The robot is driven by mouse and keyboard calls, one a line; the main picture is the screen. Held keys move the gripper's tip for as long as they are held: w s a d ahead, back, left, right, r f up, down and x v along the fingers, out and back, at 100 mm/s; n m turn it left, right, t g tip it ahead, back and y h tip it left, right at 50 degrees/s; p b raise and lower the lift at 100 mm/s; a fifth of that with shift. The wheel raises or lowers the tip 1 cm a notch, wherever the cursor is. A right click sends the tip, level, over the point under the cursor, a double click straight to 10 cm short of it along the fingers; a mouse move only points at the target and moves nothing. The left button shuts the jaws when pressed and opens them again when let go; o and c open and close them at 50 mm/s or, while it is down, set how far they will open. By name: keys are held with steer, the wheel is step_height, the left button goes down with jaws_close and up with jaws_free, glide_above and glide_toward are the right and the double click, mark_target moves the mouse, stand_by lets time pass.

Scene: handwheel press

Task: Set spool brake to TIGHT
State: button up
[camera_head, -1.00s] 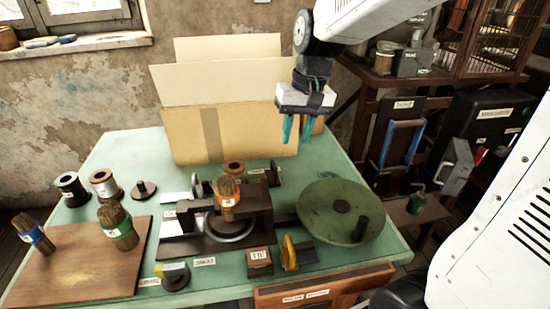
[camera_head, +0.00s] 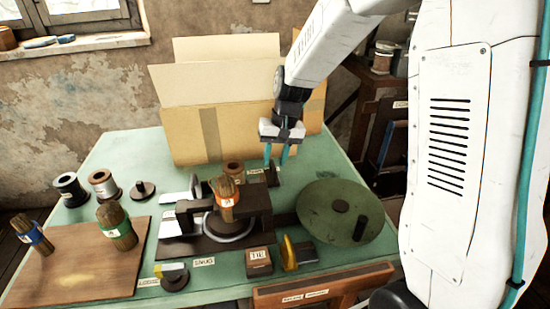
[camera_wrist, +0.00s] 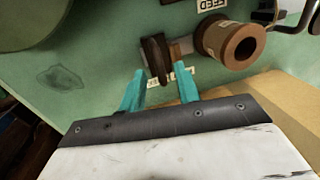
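My gripper (camera_head: 275,157) hangs over the far part of the green table, fingers apart and empty. In the wrist view its teal fingertips (camera_wrist: 164,80) point toward a dark upright piece (camera_wrist: 156,58) on a brass-coloured bar, close to a brown spool (camera_wrist: 230,42). In the head view the dark piece (camera_head: 272,174) stands just below the fingertips, right of the spool (camera_head: 233,168). Contact cannot be told. A label (camera_wrist: 172,79) beside the piece is partly covered and unreadable. I cannot tell for sure which part is the spool brake, nor its setting.
The handwheel press (camera_head: 210,236) with a brush on it stands in front. A green wheel (camera_head: 335,208) lies to the right. A large cardboard box (camera_head: 182,132) stands behind. A yellow-tipped lever (camera_head: 172,275), a SNUG label (camera_head: 203,262) and a wooden board (camera_head: 70,270) are at the front.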

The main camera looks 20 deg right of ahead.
steer(key=shift+f, duration=0.3)
jaws_close()
steer(key=shift+w+a, duration=0.25)
steer(key=shift+a, duration=1)
steer(key=shift+w+a, duration=0.25)
steer(key=shift+a, duration=0.95)
jaws_free()
steer(key=shift+a, duration=0.2)
steer(key=shift+d, duration=0.1)
